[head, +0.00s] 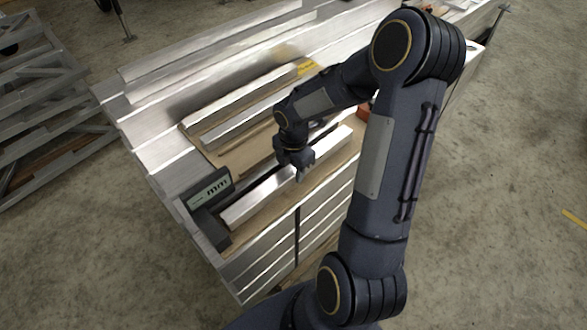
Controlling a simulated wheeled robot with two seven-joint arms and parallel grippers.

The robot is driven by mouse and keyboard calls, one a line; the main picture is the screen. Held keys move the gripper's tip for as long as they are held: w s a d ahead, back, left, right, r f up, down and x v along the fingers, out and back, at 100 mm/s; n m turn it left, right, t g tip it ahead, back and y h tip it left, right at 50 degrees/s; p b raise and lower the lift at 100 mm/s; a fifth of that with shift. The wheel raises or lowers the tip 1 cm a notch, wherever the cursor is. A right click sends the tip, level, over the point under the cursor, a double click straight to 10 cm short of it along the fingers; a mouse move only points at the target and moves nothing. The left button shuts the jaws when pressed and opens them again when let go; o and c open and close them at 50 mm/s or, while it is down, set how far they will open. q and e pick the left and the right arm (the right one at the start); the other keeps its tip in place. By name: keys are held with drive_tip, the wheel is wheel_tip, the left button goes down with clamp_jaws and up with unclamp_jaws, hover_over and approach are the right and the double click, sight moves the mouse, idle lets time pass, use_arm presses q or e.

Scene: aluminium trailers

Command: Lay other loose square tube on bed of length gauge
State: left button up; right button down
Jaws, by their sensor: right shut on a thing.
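A bright square tube (254,203) lies lengthwise along the front part of the metal bench, its near end close to the gauge's dark stop. The length gauge (208,190) shows a small display marked "mm" at the bench's near left end. My right gripper (299,171) points down at the middle of this tube and is shut on it. The gripper hides part of the tube, and I cannot tell whether the tube rests on the bed or is just above it. My left gripper is out of view.
Another square tube (237,124) lies behind on a wooden board, beside a further bar (225,102). Long aluminium profiles (215,50) lie at the back of the bench. An orange-red object (364,109) is partly hidden behind my right arm. A metal rack (40,105) stands at the left.

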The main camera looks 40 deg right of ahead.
sight(293, 168)
drive_tip(key=shift+f, duration=0.15)
drive_tip(key=c, duration=0.9)
unclamp_jaws()
drive_tip(key=shift+r, duration=0.6)
wheel_tip(293, 168, up, 11)
drive_tip(key=p, duration=0.3)
drive_tip(key=s+a+r+m+t+y, duration=0.1)
drive_tip(key=s+a+r+m+t, duration=0.1)
drive_tip(key=s+a+m, duration=0.2)
drive_tip(key=s+a+r+m+t+y, duration=0.1)
drive_tip(key=s+a+r+m, duration=0.2)
drive_tip(key=s+m, duration=0.4)
drive_tip(key=s+a+r+m+t+y, duration=0.1)
drive_tip(key=s+a+r+m+t, duration=0.1)
drive_tip(key=s+a+m, duration=0.3)
drive_tip(key=shift+s+a+r+m+t+y, duration=0.1)
drive_tip(key=shift+a+r+m+y, duration=0.1)
drive_tip(key=shift+m, duration=0.6)
drive_tip(key=shift+s+a+r+m+t+y, duration=0.1)
drive_tip(key=shift+r+m, duration=0.15)
drive_tip(key=shift+m, duration=0.55)
drive_tip(key=shift+a+r+m+t+y, duration=0.1)
drive_tip(key=shift+a+r+m, duration=0.1)
drive_tip(key=shift+m, duration=0.6)
